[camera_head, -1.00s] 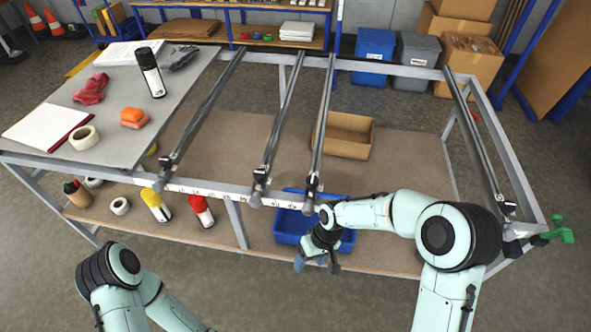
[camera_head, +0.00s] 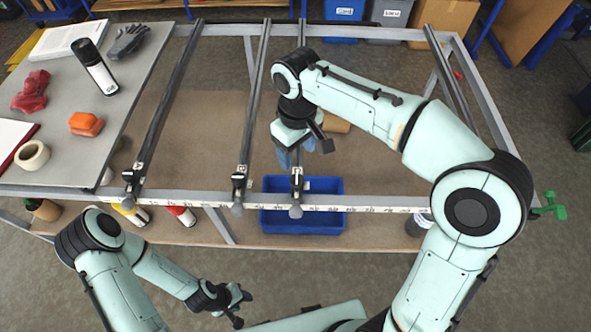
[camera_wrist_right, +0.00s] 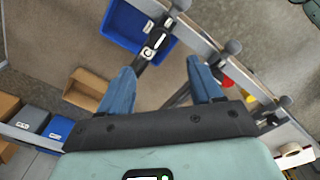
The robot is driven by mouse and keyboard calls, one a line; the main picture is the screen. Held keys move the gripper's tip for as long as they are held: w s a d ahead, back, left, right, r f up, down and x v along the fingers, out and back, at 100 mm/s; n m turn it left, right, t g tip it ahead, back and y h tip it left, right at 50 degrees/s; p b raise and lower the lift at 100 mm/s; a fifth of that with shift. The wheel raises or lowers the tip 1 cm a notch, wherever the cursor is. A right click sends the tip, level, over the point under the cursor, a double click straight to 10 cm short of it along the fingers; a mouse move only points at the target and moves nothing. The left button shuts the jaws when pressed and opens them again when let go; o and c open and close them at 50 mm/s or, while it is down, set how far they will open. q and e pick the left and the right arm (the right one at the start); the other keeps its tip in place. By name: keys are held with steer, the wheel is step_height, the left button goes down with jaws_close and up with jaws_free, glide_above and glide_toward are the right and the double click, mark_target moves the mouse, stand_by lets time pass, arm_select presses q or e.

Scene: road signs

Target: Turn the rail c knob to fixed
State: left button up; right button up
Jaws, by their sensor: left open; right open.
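The rail c knob (camera_head: 296,211) is a small grey knob at the near end of the third rail (camera_head: 299,100) from the left, at the ruler bar. In the right wrist view the knob (camera_wrist_right: 181,5) is at the top edge, beyond a black clamp block with a white C mark (camera_wrist_right: 148,53). My right gripper (camera_head: 305,152) is open and empty above this rail, behind the knob in the head view. Its blue fingertips (camera_wrist_right: 162,74) are apart with the rail showing between them. My left gripper (camera_head: 238,300) is open and empty in front of the table.
Two similar knobs (camera_head: 237,210) (camera_head: 127,205) end the rails to the left. A blue bin (camera_head: 330,222) and a cardboard box (camera_wrist_right: 88,88) sit on the lower shelf. A grey top with a spray can (camera_head: 95,68) is at left. A green handle (camera_head: 550,206) projects at right.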

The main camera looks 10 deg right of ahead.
mark_target(297, 179)
step_height(297, 179, down, 10)
steer(key=shift+b, duration=0.55)
steer(key=shift+f, duration=0.6)
arm_select(q)
steer(key=shift+s+f, duration=0.9)
steer(key=shift+f, duration=0.1)
arm_select(e)
steer(key=shift+w, duration=0.1)
steer(key=c, duration=1.1)
